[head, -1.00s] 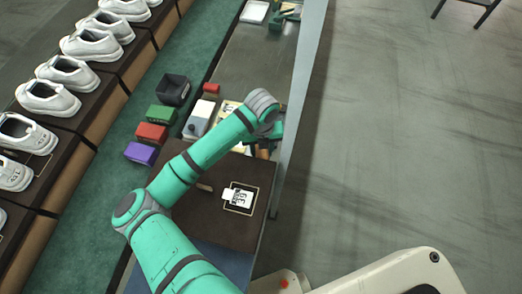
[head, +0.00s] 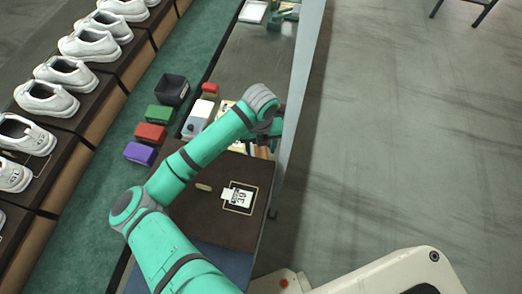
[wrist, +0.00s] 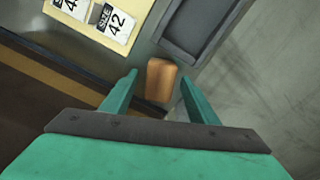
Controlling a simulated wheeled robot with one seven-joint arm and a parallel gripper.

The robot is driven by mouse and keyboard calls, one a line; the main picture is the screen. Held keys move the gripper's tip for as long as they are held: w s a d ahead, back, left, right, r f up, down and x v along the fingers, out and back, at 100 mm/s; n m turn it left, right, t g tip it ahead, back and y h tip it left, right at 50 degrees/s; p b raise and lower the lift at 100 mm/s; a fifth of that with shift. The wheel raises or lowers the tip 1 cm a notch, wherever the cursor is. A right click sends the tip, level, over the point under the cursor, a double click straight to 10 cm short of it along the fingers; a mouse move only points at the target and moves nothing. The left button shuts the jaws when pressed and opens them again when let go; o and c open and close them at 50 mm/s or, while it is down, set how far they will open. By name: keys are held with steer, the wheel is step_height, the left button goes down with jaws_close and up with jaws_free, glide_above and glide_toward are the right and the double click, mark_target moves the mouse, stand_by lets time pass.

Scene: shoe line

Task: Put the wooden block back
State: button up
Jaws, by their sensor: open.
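The wooden block (wrist: 160,80) is orange-brown with rounded edges. In the wrist view it stands on the grey bench surface, between the two green fingers of my gripper (wrist: 158,76). The fingers are open, with a visible gap on each side of the block near the tips.
A dark grey tray (wrist: 195,28) lies just beyond the block, with size cards (wrist: 112,22) on a yellow holder to its left. The brown box (head: 205,215) is nearer.

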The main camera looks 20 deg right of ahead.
mark_target(259, 150)
step_height(259, 150, up, 10)
stand_by(0.4)
stand_by(0.4)
